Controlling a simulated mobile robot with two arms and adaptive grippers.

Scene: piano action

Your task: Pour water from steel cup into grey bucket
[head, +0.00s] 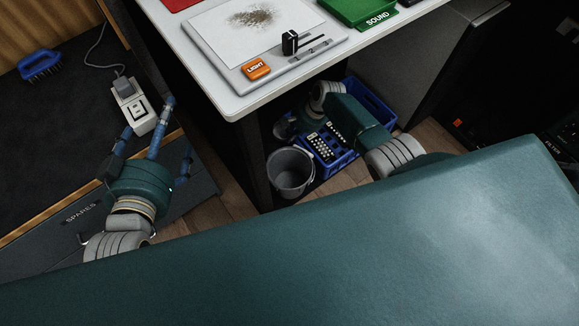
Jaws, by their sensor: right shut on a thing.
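The grey bucket (291,172) stands upright on the wooden floor beside the desk's dark side panel. Its open mouth faces up, and I cannot make out any water in it. My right gripper (287,128) reaches under the desk, just above and behind the bucket, and is mostly hidden by shadow and the desk edge. It is shut on a small greyish thing, likely the steel cup (284,130); its tilt and contents cannot be told. My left gripper (148,128) is at the left with its blue fingers spread, apart from the bucket.
A blue crate (378,103) with black-and-white parts is right behind the bucket. The white desk (235,103) overhangs the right gripper. A white power strip (133,107) lies by the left gripper, and a blue brush (40,65) is far left.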

